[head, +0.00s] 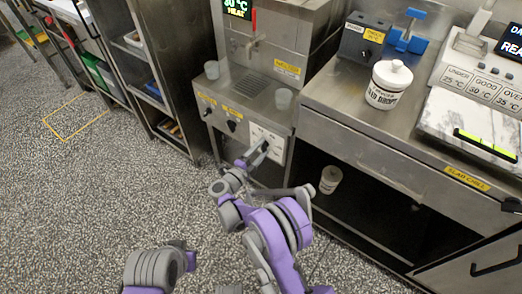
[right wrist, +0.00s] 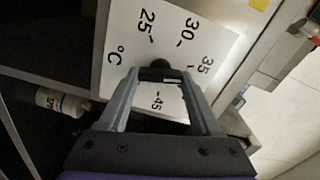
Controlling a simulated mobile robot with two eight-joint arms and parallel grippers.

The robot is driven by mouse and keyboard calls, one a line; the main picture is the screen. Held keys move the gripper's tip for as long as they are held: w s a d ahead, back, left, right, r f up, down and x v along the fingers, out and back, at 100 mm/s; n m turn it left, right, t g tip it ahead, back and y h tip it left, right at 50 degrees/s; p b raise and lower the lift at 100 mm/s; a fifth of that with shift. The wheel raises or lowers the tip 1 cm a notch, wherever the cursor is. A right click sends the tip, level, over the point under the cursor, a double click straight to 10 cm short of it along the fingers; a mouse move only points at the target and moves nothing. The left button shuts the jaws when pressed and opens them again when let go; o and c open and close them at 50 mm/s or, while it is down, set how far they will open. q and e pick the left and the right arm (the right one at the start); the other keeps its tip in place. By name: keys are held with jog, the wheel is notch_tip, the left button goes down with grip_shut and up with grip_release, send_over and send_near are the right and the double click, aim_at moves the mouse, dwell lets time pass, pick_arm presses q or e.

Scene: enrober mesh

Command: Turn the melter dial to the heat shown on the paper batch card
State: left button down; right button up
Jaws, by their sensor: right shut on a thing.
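The melter (head: 232,100) is a steel machine with a green display (head: 237,8) reading 30 °C HEAT. On its lower front is a white dial plate (head: 276,151), which also shows in the right wrist view (right wrist: 208,40), marked 25, 30, 35, 45 and °C. My right gripper (head: 262,148) is shut on the black dial knob (right wrist: 158,70) at the middle of the plate. The gripper covers part of the scale, and I cannot tell where the knob points. I cannot make out the paper batch card. My left gripper is not in view.
A white lidded jar (head: 388,84) stands on the steel counter to the right. A small tub (head: 330,179) sits on the shelf below. Other knobs (head: 231,126) are left of the dial plate. The floor at left is clear.

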jog(key=m, duration=0.3)
jog(key=shift+f+m+b, duration=0.1)
jog(key=shift+m+b, duration=0.25)
jog(key=shift+m, duration=1.85)
jog(key=shift+f, duration=0.1)
jog(key=o, duration=1.4)
jog(key=p+v, duration=0.1)
jog(key=v, duration=1)
